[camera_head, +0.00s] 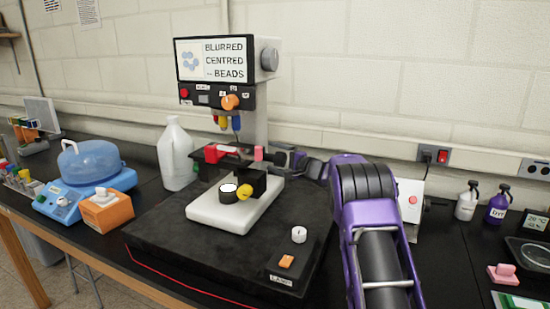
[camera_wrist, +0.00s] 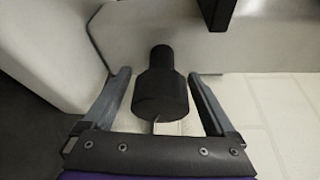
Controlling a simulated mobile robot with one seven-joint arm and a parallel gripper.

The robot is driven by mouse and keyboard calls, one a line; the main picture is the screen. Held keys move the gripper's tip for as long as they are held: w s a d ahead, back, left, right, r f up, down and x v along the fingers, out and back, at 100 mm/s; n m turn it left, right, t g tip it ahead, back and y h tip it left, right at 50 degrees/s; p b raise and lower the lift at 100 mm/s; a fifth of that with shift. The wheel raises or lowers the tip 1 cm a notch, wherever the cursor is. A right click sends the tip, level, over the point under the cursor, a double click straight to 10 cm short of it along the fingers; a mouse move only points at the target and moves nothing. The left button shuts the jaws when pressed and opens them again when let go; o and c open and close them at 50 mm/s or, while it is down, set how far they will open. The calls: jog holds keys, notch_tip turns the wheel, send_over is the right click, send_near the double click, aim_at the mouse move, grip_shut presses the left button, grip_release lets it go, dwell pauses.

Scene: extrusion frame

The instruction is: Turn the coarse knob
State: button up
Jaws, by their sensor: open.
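In the wrist view a black stepped knob (camera_wrist: 160,93), wide at the near end and narrower toward the pale body behind it, sits between the two fingers of my gripper (camera_wrist: 158,76). I take it for the coarse knob; no label shows. The fingers are open on either side of it, with a visible gap at each side. In the head view my gripper (camera_head: 290,157) reaches in from the right beside the microscope's dark stage (camera_head: 268,182). Its fingertips and the black knob cannot be made out there.
The microscope carries a screen (camera_head: 212,59), an orange dial (camera_head: 230,102), a grey side knob (camera_head: 269,59) and a yellow knob (camera_head: 244,192). Its white base (camera_head: 215,217) stands on a black slab (camera_head: 185,262). A white jug (camera_head: 175,155) stands at left, bottles (camera_head: 467,201) at right.

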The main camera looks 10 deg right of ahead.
jog(key=c, duration=1.3)
jog(key=shift+m+g, duration=0.3)
jog(key=shift+m, duration=0.4)
jog(key=shift+c, duration=0.2)
jog(key=shift+f+m+p, duration=0.15)
jog(key=shift+m+p, duration=0.25)
jog(key=o, duration=1.3)
jog(key=shift+o, duration=0.2)
jog(key=r+b+v, duration=0.1)
jog(key=b+v, duration=0.1)
jog(key=v, duration=1.5)
jog(key=shift+s, duration=0.25)
